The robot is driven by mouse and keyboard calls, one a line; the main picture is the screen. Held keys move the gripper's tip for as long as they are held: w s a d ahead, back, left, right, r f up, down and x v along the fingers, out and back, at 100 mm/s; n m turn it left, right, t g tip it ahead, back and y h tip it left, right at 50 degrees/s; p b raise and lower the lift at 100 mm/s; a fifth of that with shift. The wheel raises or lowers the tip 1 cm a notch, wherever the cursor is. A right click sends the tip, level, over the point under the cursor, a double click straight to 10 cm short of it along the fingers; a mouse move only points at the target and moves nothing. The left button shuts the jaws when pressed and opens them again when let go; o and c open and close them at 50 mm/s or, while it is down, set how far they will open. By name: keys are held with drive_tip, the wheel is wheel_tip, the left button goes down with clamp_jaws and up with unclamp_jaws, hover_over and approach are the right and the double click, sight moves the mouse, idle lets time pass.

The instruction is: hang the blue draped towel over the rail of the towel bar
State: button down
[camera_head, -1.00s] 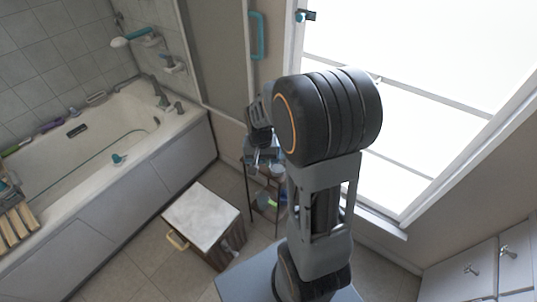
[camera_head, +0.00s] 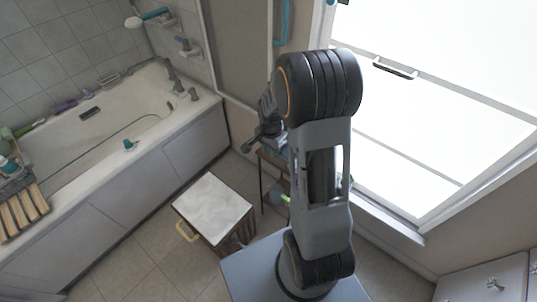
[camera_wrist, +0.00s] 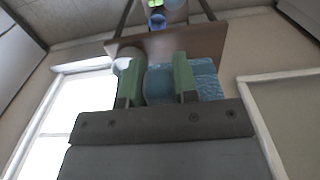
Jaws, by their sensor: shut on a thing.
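In the wrist view, the green fingers of my gripper (camera_wrist: 158,66) are closed on blue textured cloth, the towel (camera_wrist: 208,82). The cloth shows between the fingers and spreads out past the right finger. I cannot identify the towel bar with certainty in either view.
A brown wooden shelf (camera_wrist: 190,42) is close beyond the fingers, with small items past it. A white-topped box (camera_head: 213,205) stands on the tiled floor. The bathtub (camera_head: 180,160) is at left, the bright window (camera_head: 430,130) at right.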

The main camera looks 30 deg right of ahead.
drive_tip(key=shift+w+d+f, duration=0.1)
drive_tip(key=shift+w+f, duration=0.45)
drive_tip(key=shift+f, duration=0.6)
drive_tip(key=shift+w+d+f, duration=0.1)
drive_tip(key=shift+w+f, duration=0.4)
drive_tip(key=shift+f, duration=0.6)
drive_tip(key=shift+w+d+f, duration=0.1)
drive_tip(key=shift+w+f, duration=0.45)
drive_tip(key=shift+f, duration=0.6)
drive_tip(key=shift+f+b, duration=0.2)
drive_tip(key=shift+b, duration=0.1)
drive_tip(key=c, duration=0.9)
unclamp_jaws()
wheel_tip(320, 180, up, 12)
drive_tip(key=p, duration=0.1)
drive_tip(key=s+a+r+n+t, duration=0.1)
drive_tip(key=s+a+r+n, duration=0.2)
drive_tip(key=s+n, duration=0.1)
drive_tip(key=s+a+r+n+t, duration=0.1)
drive_tip(key=s+a+r+n, duration=0.2)
drive_tip(key=s, duration=0.3)
drive_tip(key=s+a+r+n+t, duration=0.1)
drive_tip(key=s+a+r+n, duration=0.2)
drive_tip(key=s+r+n, duration=0.2)
drive_tip(key=shift+s+a+r+n, duration=0.15)
drive_tip(key=shift+s+a+n, duration=0.2)
drive_tip(key=shift+s+n, duration=0.2)
